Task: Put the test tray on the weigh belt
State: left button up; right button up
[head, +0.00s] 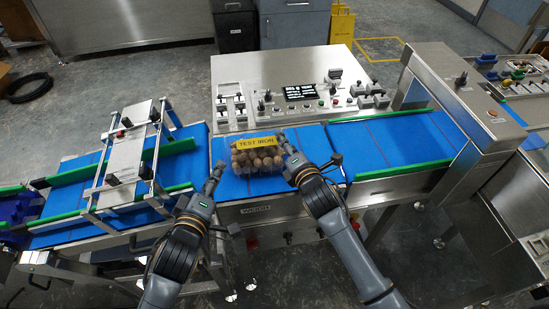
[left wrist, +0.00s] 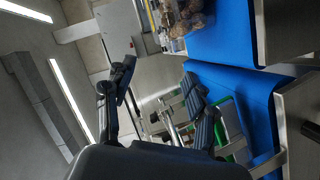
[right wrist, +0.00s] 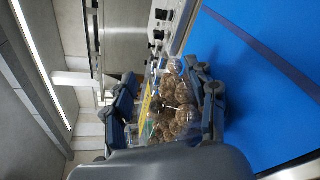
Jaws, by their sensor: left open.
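The test tray (head: 257,163) is a clear clamshell of round brown items with a yellow "TEST IRON" label. In the head view it is over the blue weigh belt (head: 234,188), upright; I cannot tell whether its base touches the belt. My right gripper (head: 287,157) is at the tray's right end. In the right wrist view its fingers (right wrist: 165,105) lie on both sides of the tray (right wrist: 182,95), closed against it. My left gripper (head: 215,180) is open and empty, left of the tray. In the left wrist view, part of the tray (left wrist: 178,18) shows at the top.
A control panel (head: 310,93) with a screen stands behind the belt. An infeed belt with green rails (head: 65,218) and a metal frame (head: 125,160) lies left. A belt (head: 390,140) runs right into a steel arch (head: 455,95).

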jog(key=v, duration=1.2)
pick_arm(q)
jog(key=shift+a, duration=0.1)
pick_arm(e)
jog(key=shift+f, duration=0.1)
